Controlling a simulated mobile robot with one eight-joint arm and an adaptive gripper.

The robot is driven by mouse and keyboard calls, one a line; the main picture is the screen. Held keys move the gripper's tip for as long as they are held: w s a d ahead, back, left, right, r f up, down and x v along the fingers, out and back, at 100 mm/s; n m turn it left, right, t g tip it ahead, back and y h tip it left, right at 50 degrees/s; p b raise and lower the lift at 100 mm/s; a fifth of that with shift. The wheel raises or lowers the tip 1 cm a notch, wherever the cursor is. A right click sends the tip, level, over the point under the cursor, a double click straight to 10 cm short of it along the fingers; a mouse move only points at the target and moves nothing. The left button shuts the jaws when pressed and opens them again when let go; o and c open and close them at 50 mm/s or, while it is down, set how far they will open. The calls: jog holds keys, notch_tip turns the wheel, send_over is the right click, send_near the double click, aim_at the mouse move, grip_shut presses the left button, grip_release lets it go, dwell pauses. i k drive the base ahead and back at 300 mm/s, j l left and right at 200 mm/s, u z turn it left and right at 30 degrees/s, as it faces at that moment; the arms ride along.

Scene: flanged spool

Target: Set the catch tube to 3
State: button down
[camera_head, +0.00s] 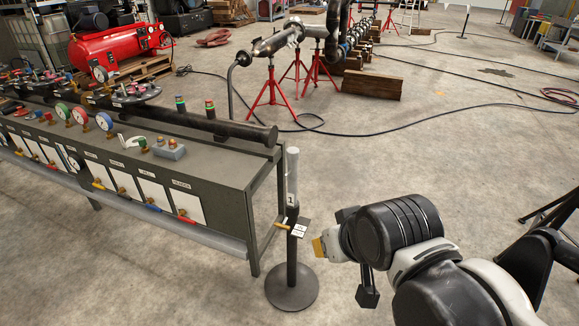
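A grey-white upright tube (292,170) stands on a black post with a round base (291,289), just off the right end of the bench. I take it to be the catch tube. A "1" shows near the tube's lower end. Below it are a yellow handle (280,226) pointing left and a small plate with white labels (299,229), whose text is too small to read. My gripper (332,247) is right of the post, apart from it, with a yellow tip facing the post. My arm hides much of the gripper, so its opening is unclear.
The long grey bench (220,165) with gauges, labelled panels and coloured levers runs to the left. A thick dark pipe (240,128) lies along its top. Red tripod stands (272,95) hold pipework behind. A black hose crosses the floor. Floor around the post is clear.

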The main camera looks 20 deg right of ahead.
aim_at(292, 153)
jog(key=i+j, duration=0.3)
jog(key=i, duration=0.25)
jog(key=i+j+z, duration=0.15)
jog(key=i+j, duration=0.15)
jog(key=i, duration=0.2)
